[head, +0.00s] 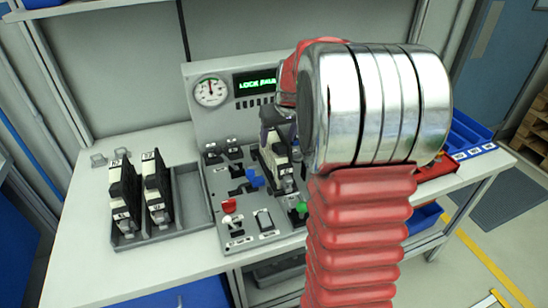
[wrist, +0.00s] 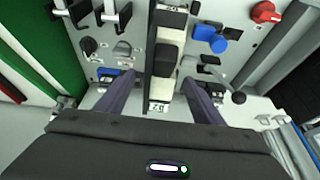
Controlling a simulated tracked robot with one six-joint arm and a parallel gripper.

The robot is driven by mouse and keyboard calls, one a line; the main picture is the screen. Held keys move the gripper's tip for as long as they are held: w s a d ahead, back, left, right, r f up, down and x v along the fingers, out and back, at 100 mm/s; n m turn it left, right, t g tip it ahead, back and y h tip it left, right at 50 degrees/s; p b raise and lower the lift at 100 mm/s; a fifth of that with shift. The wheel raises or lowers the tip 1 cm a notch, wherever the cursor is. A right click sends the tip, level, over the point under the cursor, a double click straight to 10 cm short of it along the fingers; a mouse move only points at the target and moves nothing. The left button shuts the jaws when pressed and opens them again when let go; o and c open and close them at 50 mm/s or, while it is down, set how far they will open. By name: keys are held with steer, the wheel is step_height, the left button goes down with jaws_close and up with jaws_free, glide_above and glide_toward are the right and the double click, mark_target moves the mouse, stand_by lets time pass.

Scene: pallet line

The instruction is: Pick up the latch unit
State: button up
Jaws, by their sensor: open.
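A black and white block-shaped unit (head: 277,158), which I take for the latch unit, stands upright in the control panel in the head view. In the wrist view the unit (wrist: 169,55) runs down the middle, with a small marked label at its near end. My gripper (wrist: 160,90) is open, with one dark finger on each side of the unit's near end. I cannot tell whether the fingers touch it. In the head view my arm hides most of the gripper. Two similar units, left (head: 124,192) and right (head: 157,187), stand in a grey tray (head: 184,228).
The panel (head: 240,236) carries a blue lever (head: 255,180), a red knob (head: 229,206), a green knob (head: 302,207) and several switches close around the unit. A gauge (head: 210,91) and a lit display (head: 257,82) rise behind. The bench is clear at the front left.

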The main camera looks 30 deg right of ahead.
mark_target(276, 141)
steer(key=shift+w+f, duration=0.1)
steer(key=shift+f, duration=0.1)
steer(key=shift+w+x, duration=0.1)
steer(key=shift+x, duration=1.2)
steer(key=shift+w+x, duration=0.15)
steer(key=shift+x, duration=1.1)
steer(key=shift+r, duration=0.1)
steer(key=shift+c, duration=0.2)
jaws_close()
